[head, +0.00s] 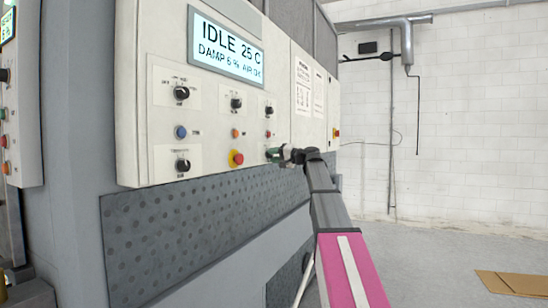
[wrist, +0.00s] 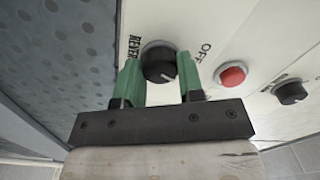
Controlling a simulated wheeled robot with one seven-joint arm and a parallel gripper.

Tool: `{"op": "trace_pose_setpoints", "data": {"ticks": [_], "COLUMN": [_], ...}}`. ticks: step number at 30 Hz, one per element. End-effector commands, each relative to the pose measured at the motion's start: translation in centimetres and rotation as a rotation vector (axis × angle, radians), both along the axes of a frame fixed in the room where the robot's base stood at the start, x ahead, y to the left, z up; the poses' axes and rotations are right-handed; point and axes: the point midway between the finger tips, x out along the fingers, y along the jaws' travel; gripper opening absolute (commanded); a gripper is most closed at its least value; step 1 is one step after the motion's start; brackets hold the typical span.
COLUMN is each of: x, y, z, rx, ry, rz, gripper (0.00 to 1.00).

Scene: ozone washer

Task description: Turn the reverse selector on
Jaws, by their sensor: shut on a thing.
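The reverse selector is a round black knob (wrist: 158,62) on the white panel. It shows in the wrist view beside printed letters reading "REVER" and the word "OFF". A small pale mark shows on its face, but I cannot tell exactly which setting it points to. My gripper (wrist: 160,72) has its green fingers on either side of the knob, shut on it. In the head view my gripper (head: 276,154) is at the lower right part of the control panel (head: 215,165), and it hides the knob there.
A red button (wrist: 231,76) and another black knob (wrist: 291,93) sit close to the selector. A red emergency button (head: 236,158) is to its left in the head view. The display (head: 226,50) reads IDLE. Flat cardboard (head: 512,284) lies on the open floor at right.

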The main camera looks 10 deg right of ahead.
Motion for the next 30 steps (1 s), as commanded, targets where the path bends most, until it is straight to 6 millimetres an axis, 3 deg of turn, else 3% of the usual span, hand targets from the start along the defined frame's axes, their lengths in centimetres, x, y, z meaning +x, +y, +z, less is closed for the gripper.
{"op": "trace_pose_setpoints", "data": {"ticks": [17,18,20,30], "x": [-0.03,-0.03,-0.02,-0.22], "y": [0.02,0.02,0.02,-0.24], "z": [-0.06,-0.06,-0.06,-0.03], "rx": [0.020,0.020,0.020,0.020], "ry": [0.030,0.030,0.029,0.028], "rz": [0.001,0.001,0.001,0.000], "gripper": [0.12,0.45,0.61,0.61]}}
